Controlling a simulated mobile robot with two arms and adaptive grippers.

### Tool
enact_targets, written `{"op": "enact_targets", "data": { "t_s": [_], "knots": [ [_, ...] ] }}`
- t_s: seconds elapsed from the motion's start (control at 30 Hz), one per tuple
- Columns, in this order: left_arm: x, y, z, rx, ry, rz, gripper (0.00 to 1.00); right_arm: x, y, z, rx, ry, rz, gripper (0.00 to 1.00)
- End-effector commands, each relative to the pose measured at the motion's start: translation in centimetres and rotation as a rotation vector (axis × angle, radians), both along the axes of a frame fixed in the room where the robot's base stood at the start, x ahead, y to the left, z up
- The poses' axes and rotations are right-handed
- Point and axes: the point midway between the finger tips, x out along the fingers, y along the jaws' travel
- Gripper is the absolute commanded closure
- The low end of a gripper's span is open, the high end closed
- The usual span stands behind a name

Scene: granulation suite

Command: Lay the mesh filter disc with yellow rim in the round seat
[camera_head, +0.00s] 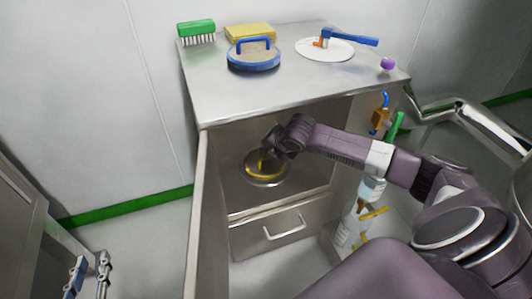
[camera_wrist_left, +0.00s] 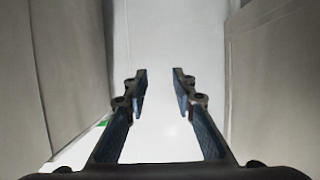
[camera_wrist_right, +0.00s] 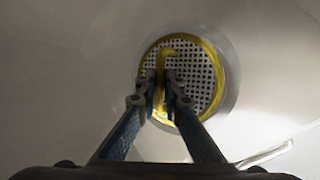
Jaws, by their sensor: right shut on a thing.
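The mesh filter disc with yellow rim (camera_wrist_right: 205,72) is perforated and has a yellow upright handle. It also shows inside the open cabinet in the head view (camera_head: 256,174). My right gripper (camera_wrist_right: 160,92) is shut on that handle; it also shows in the head view (camera_head: 268,152). A grey ring, the round seat (camera_wrist_right: 233,82), shows around the disc; it is on the cabinet's inner deck in the head view (camera_head: 282,181). I cannot tell whether the disc touches it. My left gripper (camera_wrist_left: 159,75) is open and empty; its fingers show low left in the head view (camera_head: 89,274).
The cabinet top (camera_head: 290,85) holds a green brush (camera_head: 196,28), a yellow block (camera_head: 250,32), a blue-rimmed disc with handle (camera_head: 254,60), a white disc (camera_head: 318,50) with a blue tool and a purple knob (camera_head: 388,63). The open door (camera_head: 200,220) stands left; bottles (camera_head: 345,230) stand right.

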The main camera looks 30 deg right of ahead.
Motion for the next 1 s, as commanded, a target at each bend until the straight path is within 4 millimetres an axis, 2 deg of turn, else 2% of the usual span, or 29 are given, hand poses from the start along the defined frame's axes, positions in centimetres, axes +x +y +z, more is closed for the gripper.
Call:
{"op": "enact_targets", "data": {
  "t_s": [0.03,0.17,0.57,0.77,1.0],
  "knots": [
    [-0.1,0.0,-0.1,0.002,0.006,0.001,0.76,0.0,0.0,0.0,0.0,0.0,0.0,0.89],
    [-0.1,0.0,-0.1,0.001,0.005,0.001,0.76,0.0,0.0,0.0,0.0,0.0,0.0,0.75],
    [0.1,0.0,0.3,-0.002,-0.011,0.0,0.76,-0.1,0.0,0.5,-0.001,0.0,0.001,0.75],
    [-1.8,0.8,-2.6,0.033,0.141,0.01,0.76,-1.1,0.0,1.9,-0.001,0.0,0.0,0.75],
    [-5.5,2.4,-6.6,0.086,0.371,0.027,0.76,-2.9,0.1,4.2,-0.001,0.001,0.001,0.75]
  ]
}}
